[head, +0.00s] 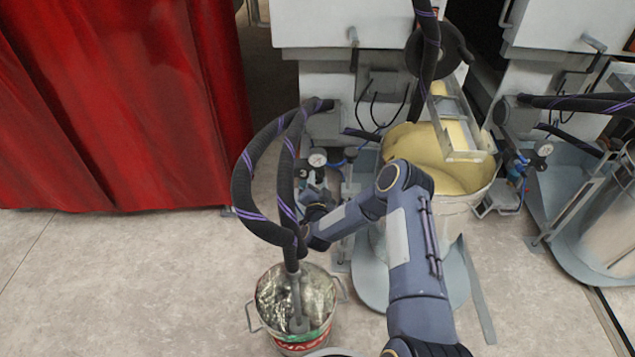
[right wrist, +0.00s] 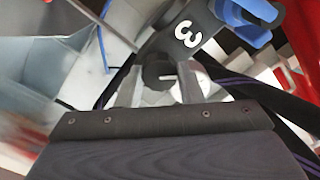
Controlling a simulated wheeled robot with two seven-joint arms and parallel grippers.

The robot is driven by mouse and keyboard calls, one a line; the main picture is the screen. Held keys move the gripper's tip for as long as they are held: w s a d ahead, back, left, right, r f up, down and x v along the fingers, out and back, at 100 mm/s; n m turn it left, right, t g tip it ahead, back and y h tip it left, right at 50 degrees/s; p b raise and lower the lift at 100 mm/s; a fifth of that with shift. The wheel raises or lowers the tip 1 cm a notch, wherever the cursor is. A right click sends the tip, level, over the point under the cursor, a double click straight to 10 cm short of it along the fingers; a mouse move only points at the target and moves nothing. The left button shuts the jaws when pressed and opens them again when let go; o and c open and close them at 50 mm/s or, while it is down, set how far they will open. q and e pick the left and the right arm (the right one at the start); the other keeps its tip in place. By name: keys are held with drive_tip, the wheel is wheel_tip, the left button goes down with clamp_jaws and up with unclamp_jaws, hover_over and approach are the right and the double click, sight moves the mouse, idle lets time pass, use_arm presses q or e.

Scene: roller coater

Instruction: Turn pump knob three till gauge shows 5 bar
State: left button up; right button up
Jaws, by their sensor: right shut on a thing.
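The pump with its round white gauge (head: 317,158) stands left of the yellow-filled bucket in the head view. The gauge is too small to read. In the right wrist view a dark bracket with a white number 3 (right wrist: 187,33) is above a black knob (right wrist: 158,72). My right gripper (right wrist: 157,88) has its two fingers on either side of this knob, shut on it. In the head view my right gripper (head: 316,197) is at the pump just below the gauge, partly hidden by hoses and my arm. My left gripper is not in view.
Thick black hoses (head: 243,190) loop beside my right arm and run down into a metal bucket (head: 297,303). The large bucket of yellow liquid (head: 450,208) is behind my arm. A second gauge (head: 544,149) is at right. A red curtain (head: 120,100) hangs at left.

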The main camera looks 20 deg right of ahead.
drive_tip(key=m, duration=0.4)
drive_tip(key=shift+s+f+m, duration=0.1)
drive_tip(key=shift+m, duration=2.4)
drive_tip(key=o, duration=1)
drive_tip(key=shift+c, duration=0.2)
drive_tip(key=p+v, duration=0.3)
drive_tip(key=v, duration=0.4)
drive_tip(key=shift+s, duration=0.35)
